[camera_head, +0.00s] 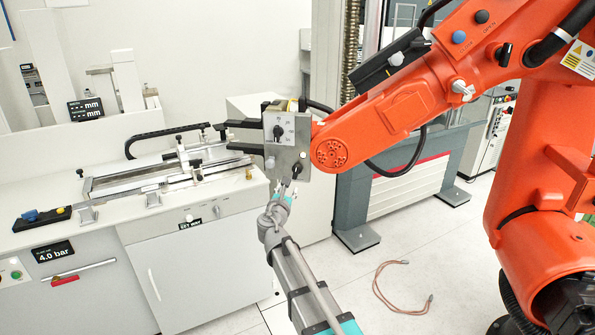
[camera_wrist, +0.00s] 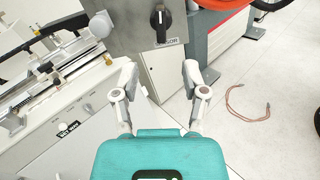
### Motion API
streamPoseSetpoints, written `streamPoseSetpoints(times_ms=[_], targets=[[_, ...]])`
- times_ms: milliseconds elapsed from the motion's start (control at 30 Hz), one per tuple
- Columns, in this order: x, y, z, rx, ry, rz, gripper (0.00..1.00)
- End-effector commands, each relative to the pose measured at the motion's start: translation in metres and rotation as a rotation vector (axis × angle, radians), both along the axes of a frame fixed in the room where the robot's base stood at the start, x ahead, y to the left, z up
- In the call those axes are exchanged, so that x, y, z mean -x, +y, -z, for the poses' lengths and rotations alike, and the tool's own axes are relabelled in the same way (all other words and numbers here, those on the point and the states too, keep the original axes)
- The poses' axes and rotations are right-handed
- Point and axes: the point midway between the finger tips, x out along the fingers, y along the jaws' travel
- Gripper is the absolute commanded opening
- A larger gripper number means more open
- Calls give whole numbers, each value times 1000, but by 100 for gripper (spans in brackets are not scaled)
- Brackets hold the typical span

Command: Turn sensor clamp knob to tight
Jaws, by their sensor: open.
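The sensor clamp knob (camera_wrist: 160,20) is a black knob on a grey metal plate (camera_wrist: 125,25), with a label partly reading "SOR" below it in the wrist view. In the head view this looks like the lower black knob (camera_head: 296,169) on the plate (camera_head: 300,150) at the end of the orange arm. My gripper (camera_wrist: 160,68) is open and empty, its two fingers spread wide. The knob lies ahead of and between the fingers, apart from them. In the head view my gripper (camera_head: 285,188) is just below the plate. The knob's marks are too small to read.
A second black knob (camera_head: 278,133) sits higher on the plate. Two black bars (camera_head: 240,147) reach left from the plate over the white bench (camera_head: 120,215). The large orange robot arm (camera_head: 400,105) fills the right. A brown cable (camera_head: 385,290) lies on the floor.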

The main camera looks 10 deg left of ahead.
Motion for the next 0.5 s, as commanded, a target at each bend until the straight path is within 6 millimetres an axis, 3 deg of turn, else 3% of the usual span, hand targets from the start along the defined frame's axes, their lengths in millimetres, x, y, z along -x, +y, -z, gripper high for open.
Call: streamPoseSetpoints(times_ms=[267,500], targets=[[-13,-1,0,-2,0,1,57],[-43,-4,0,-2,0,3,57]])
